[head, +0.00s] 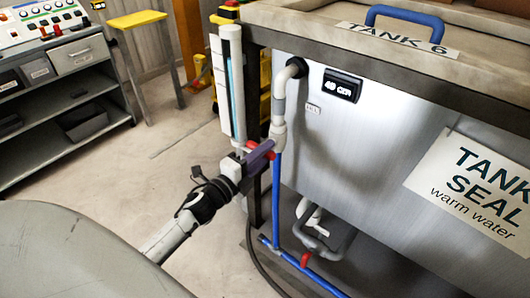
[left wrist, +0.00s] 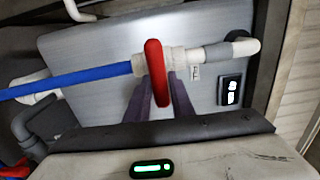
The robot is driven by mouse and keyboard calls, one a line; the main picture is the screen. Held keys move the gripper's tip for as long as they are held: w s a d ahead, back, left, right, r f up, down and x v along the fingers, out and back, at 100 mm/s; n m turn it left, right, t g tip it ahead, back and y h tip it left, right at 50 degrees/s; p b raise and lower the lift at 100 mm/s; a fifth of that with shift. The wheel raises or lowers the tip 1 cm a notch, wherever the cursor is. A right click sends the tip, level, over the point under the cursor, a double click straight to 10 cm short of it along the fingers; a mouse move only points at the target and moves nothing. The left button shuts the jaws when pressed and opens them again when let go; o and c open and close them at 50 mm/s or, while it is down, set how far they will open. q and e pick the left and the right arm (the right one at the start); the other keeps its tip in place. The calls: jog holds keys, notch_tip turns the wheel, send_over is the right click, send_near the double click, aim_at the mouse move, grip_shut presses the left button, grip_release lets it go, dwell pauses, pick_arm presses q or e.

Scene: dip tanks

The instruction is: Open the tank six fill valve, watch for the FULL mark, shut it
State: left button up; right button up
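Tank six (head: 370,130) is a steel tank with a TANK 6 label on its rim. The red fill valve handle (left wrist: 155,75) lies across the pipe in the left wrist view. In the head view the valve is partly hidden by my left gripper (head: 264,152). Its purple fingers (left wrist: 160,92) are at the handle, one on each side; whether they press on it is not clear. A clear sight tube (head: 232,90) with a blue column stands left of the tank, beside a white scale strip. I cannot make out a FULL mark. My right gripper is out of view.
A blue pipe (head: 276,200) runs down from the valve, with another red handle (head: 305,258) low down. A dark display (head: 342,85) is on the tank front. A yellow step stool (head: 137,20) and a grey shelf unit (head: 60,85) stand at left, with clear floor between.

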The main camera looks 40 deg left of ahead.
pick_arm(q)
jog(key=shift+o, duration=1.3)
jog(key=s, duration=1)
jog(key=shift+s+a, duration=0.2)
jog(key=shift+a, duration=0.2)
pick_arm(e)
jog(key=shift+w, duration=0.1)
